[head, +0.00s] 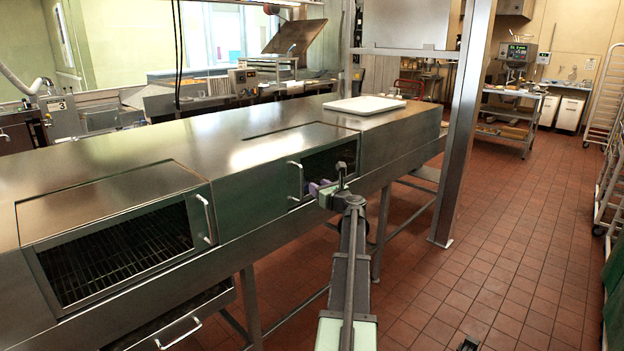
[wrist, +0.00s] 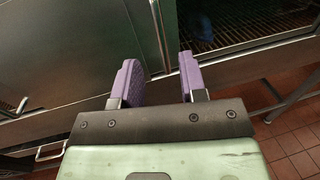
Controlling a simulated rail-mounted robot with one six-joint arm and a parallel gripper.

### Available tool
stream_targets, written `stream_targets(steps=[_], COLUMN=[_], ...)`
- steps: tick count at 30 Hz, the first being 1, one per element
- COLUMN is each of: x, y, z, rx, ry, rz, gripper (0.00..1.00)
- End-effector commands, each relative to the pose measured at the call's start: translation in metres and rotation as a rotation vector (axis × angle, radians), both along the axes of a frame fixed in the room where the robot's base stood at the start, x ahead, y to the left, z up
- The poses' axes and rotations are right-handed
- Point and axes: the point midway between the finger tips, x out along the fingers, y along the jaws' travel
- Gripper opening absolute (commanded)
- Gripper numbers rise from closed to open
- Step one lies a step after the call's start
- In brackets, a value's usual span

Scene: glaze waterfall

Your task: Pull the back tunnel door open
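The back tunnel door (head: 258,180) is a greenish steel panel with an upright bar handle (head: 297,180) near its right edge. To its right is a dark opening (head: 335,160). My gripper (head: 318,187) is in front of the tunnel, just right of the handle in the head view. In the wrist view, my gripper (wrist: 161,72) has its two purple fingers apart with nothing held. The handle (wrist: 158,28) appears ahead, in line with the gap between the fingers. I cannot tell how deep it lies. The opening (wrist: 228,22) with its wire belt shows at right.
The front tunnel section (head: 115,255) shows a wire belt and has a handle (head: 204,218) at its right. A drawer handle (head: 178,334) is below. A white board (head: 364,105) lies on the tunnel top.

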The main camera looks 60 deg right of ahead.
Motion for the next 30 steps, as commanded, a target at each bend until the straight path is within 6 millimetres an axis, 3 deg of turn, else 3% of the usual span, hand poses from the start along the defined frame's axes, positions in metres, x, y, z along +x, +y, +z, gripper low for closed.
stream_targets(steps=[8,19,28,30], x=[0.018,0.095,0.103,0.103], y=[-0.007,-0.034,-0.035,-0.035], z=[0.0,0.0,0.0,0.0], rx=[0.0,-0.003,-0.003,-0.003], ry=[0.002,0.003,0.003,0.003], rz=[0.004,0.006,0.005,0.005], gripper=[0.39,0.39,0.39,0.31])
